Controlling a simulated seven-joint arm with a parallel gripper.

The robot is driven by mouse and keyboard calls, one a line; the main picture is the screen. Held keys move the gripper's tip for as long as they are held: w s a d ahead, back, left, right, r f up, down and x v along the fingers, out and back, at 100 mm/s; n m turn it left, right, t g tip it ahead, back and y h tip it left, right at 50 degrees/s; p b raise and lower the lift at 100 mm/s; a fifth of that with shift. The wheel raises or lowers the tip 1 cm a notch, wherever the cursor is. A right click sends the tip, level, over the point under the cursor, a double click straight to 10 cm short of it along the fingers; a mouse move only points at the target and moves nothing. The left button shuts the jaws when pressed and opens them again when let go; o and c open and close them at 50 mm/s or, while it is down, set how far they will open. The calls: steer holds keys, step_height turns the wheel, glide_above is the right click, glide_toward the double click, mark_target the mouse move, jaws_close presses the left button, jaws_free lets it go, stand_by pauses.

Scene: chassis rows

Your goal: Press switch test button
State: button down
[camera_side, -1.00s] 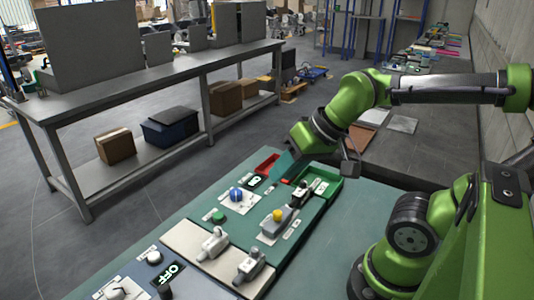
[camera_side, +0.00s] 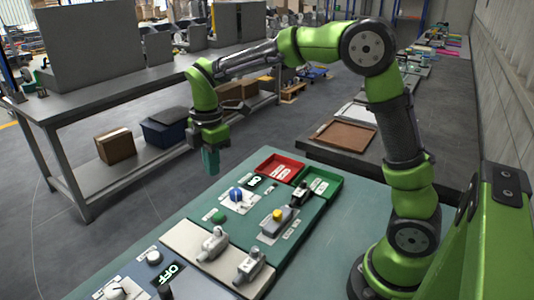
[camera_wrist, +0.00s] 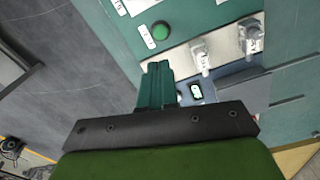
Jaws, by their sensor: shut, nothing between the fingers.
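I cannot tell from the pictures which one is the switch test button. My gripper (camera_side: 211,172) points down, its teal fingers together and empty. It hangs raised, apart from the board and both buttons. The shut fingers also show in the wrist view (camera_wrist: 160,68).
Grey switches (camera_side: 213,245) stand on a pale strip nearer the camera. A grey workbench (camera_side: 140,85) stands behind.

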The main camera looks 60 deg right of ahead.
mark_target(219, 215)
steer(key=shift+r+n, duration=0.25)
steer(key=shift+n, duration=0.5)
steer(key=shift+r+n, duration=0.25)
steer(key=shift+n, duration=0.5)
step_height(219, 215, down, 14)
steer(key=shift+f, duration=0.1)
steer(key=shift+s+f, duration=0.15)
steer(key=shift+f, duration=0.95)
step_height(219, 215, up, 15)
steer(key=shift+w, duration=0.35)
